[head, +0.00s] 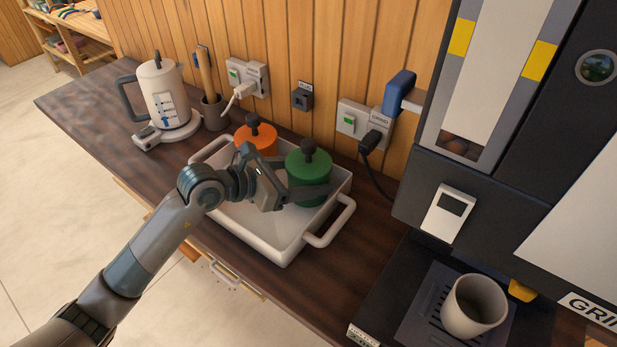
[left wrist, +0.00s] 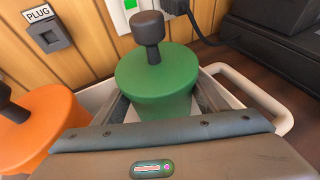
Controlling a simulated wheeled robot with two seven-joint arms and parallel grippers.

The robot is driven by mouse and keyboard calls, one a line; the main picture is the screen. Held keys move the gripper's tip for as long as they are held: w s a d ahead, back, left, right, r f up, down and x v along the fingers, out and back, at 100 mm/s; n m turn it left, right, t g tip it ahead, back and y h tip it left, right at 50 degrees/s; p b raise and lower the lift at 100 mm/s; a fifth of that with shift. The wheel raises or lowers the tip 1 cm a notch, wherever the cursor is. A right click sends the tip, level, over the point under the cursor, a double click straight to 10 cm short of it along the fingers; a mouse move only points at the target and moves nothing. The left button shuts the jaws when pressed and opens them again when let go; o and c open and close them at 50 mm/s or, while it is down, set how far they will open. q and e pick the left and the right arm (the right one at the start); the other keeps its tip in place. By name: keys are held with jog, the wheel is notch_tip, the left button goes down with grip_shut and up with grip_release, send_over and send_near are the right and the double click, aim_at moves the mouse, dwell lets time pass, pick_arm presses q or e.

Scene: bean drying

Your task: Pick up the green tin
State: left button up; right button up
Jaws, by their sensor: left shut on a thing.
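The green tin (head: 308,178) has a dark knob on its lid and stands upright in the right part of the white tray (head: 270,246). It also shows in the middle of the left wrist view (left wrist: 158,76). My left gripper (head: 308,192) reaches in from the left and is shut on the green tin, with one finger on each side of its body. The lower part of the tin is partly hidden by the gripper. I cannot tell whether the tin touches the tray floor. My right gripper is in neither view.
An orange tin (head: 256,139) with a dark knob stands left of the green tin in the tray. A kettle (head: 162,92) and a dark cup with a wooden handle (head: 214,113) stand further left. A grinder with a cup (head: 473,306) stands at right. Sockets line the wooden wall behind.

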aim_at(304, 163)
pick_arm(q)
jog(key=shift+r, duration=0.4)
notch_tip(304, 163, up, 3)
jog(key=shift+b, duration=1.25)
jog(key=s+d+r+b, duration=0.4)
jog(key=s+d+r, duration=0.3)
jog(key=d, duration=0.1)
jog(key=shift+s+d+r, duration=0.15)
jog(key=shift+s+d, duration=0.2)
jog(key=shift+s, duration=0.05)
notch_tip(304, 163, down, 3)
jog(key=b, duration=0.3)
jog(key=shift+s+a, duration=0.1)
jog(key=shift+s, duration=0.05)
